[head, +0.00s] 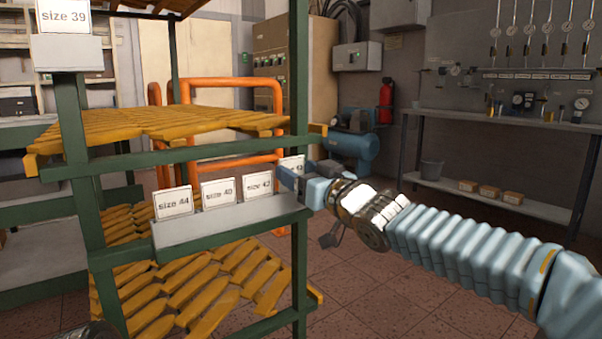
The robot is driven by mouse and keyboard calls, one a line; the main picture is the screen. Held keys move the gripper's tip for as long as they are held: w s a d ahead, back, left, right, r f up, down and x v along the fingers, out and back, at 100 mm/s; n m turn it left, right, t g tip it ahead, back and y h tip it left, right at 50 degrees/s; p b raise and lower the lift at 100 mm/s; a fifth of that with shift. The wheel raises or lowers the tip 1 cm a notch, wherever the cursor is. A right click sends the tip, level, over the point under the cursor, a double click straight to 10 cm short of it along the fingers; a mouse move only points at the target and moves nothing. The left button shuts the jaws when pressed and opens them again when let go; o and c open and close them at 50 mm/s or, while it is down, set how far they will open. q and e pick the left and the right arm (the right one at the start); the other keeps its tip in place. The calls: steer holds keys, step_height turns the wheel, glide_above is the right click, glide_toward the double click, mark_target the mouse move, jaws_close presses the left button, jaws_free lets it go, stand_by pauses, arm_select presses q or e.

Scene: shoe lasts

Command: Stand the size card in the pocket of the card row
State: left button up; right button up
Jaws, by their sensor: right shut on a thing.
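The size card (291,164) is a small white card at the right end of the row, partly hidden by my gripper; its print is only partly readable. My right gripper (289,178) is shut on it and holds it upright, close beside the size 42 card. The card row (232,228) is a grey ledge on the green rack's front. Cards marked size 44 (173,203), size 40 (218,193) and size 42 (258,185) stand in it. The pocket under the held card is hidden, so I cannot tell whether the card's lower edge is in it.
A green rack post (299,80) rises right behind the held card. Yellow slatted shelves (160,124) lie above and below the row. A size 39 card (65,16) stands in a separate holder at upper left. The tiled floor to the right is open.

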stand_by(0.4)
steer(key=shift+f+b, duration=0.5)
steer(key=shift+f, duration=0.1)
steer(key=o, duration=1.5)
steer(key=shift+o, duration=0.4)
steer(key=shift+o, duration=0.2)
steer(key=shift+a, duration=0.1)
steer(key=shift+s, duration=0.15)
steer(key=shift+s+d+r+p, duration=0.25)
steer(key=shift+s+d+p, duration=0.1)
steer(key=shift+s+d, duration=0.15)
steer(key=shift+s+d+r+p, duration=0.2)
steer(key=shift+s+d+p, duration=0.15)
steer(key=shift+s, duration=0.25)
